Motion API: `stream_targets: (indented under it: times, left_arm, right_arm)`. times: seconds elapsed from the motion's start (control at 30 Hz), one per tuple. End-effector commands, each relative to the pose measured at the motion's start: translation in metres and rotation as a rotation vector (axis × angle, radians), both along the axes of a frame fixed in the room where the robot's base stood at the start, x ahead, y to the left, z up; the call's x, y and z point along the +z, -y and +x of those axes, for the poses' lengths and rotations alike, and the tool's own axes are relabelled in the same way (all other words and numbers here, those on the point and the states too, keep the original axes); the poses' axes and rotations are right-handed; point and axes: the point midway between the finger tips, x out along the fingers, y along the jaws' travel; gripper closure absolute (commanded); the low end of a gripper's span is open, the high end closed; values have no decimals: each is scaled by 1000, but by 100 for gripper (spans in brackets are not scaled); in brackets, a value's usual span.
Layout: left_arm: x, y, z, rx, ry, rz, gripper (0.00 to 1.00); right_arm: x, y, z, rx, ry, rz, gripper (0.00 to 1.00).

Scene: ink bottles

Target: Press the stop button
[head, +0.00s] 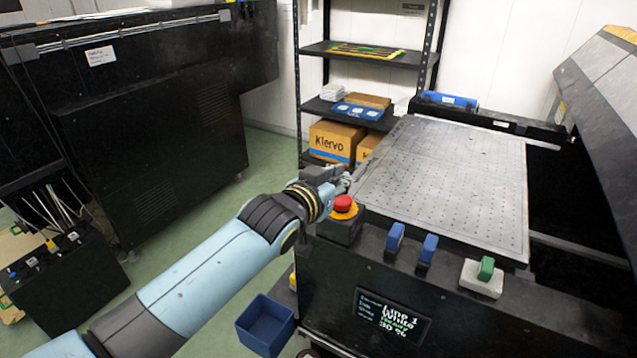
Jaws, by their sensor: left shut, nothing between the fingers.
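The stop button (343,204) is a red mushroom cap on a yellow ring, on a dark box at the left front corner of the machine. My left arm comes in from the lower left, and my left gripper (343,183) is just behind the button in the picture, close to it. The gripper is shut and looks empty. I cannot tell whether it touches the button. My right gripper is out of view.
Two blue switches (395,238) and a green switch (486,268) stand along the machine's front edge. A perforated grey plate (440,180) lies behind them. A small display (392,316) is on the front. A blue bin (265,325) is below my arm. Shelves (352,55) stand behind.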

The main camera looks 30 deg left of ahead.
Motion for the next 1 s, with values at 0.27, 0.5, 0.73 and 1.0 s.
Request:
stream_targets:
  times: [0.27,0.5,0.73,1.0]
  left_arm:
    - [8,3,-58,0,-3,2,100]
    - [15,4,-77,0,0,1,100]
    - [15,4,-78,0,0,1,100]
    - [16,4,-77,0,1,1,100]
  right_arm:
    - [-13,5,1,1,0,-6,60]
    - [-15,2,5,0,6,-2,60]
    - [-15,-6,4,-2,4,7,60]
    - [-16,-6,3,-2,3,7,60]
